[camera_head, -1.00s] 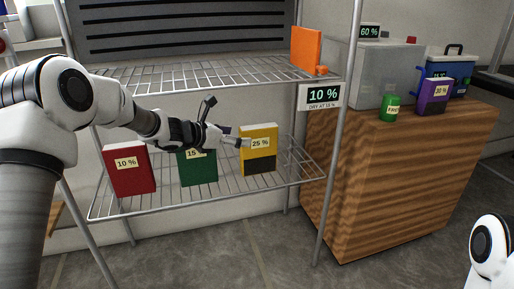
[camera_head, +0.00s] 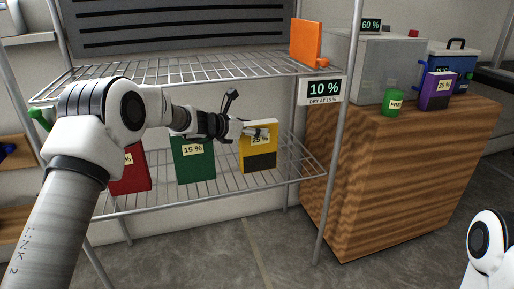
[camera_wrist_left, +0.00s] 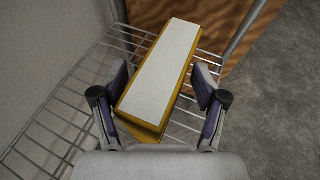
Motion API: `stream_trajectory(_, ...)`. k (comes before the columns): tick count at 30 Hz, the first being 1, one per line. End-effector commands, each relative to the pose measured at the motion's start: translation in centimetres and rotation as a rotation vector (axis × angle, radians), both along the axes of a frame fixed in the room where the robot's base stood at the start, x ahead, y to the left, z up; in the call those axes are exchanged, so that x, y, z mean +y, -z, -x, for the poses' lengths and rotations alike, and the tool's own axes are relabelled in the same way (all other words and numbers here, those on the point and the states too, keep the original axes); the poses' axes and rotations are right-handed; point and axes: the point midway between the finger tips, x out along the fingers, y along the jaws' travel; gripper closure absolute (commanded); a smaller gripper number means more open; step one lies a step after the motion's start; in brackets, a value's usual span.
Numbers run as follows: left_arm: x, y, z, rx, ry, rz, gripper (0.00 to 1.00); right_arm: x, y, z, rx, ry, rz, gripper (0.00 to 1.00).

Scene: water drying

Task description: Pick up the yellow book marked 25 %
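The yellow book (camera_head: 260,146) marked 25 % stands upright on the lower wire shelf, with a dark lower part. My left gripper (camera_head: 256,129) is at its upper part and partly covers its label. In the left wrist view the book (camera_wrist_left: 164,62) shows its pale top edge between the two spread fingers of the gripper (camera_wrist_left: 160,106). A gap shows between the book and the right finger. The left finger is close to the book; I cannot tell whether it touches. My right gripper is not in view.
The green book (camera_head: 195,165) marked 15 % and a red book (camera_head: 130,176) stand to the left on the lower shelf (camera_head: 220,185). The upper shelf (camera_head: 190,70) is above my gripper and holds an orange book (camera_head: 305,41). A rack post (camera_head: 340,130) and wooden cabinet (camera_head: 400,180) are to the right.

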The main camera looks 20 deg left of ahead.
Motion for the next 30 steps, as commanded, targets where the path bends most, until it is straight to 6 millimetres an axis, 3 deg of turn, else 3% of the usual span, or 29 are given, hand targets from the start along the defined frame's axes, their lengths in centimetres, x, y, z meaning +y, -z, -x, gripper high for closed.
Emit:
stream_trajectory(1, 0.0, 0.1, 0.0, 0.001, 0.001, 0.000, 0.59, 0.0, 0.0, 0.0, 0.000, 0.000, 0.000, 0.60)
stream_trajectory(4, 0.0, 0.1, 0.0, 0.001, 0.001, 0.000, 0.95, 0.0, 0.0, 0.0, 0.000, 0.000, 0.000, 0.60)
stream_trajectory(5, 0.0, 0.1, 0.0, 0.001, 0.001, 0.000, 1.00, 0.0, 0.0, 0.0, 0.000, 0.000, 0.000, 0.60)
stream_trajectory(17, 0.0, -0.3, 0.0, 0.001, 0.000, -0.001, 1.00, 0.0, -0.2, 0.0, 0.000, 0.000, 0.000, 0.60)
stream_trajectory(25, 0.0, -4.3, 0.0, -0.003, 0.002, 0.000, 1.00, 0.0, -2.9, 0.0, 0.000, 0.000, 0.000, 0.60)
stream_trajectory(30, -2.0, -3.5, 2.9, 0.003, 0.003, 0.001, 1.00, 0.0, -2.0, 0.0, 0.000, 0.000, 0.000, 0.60)
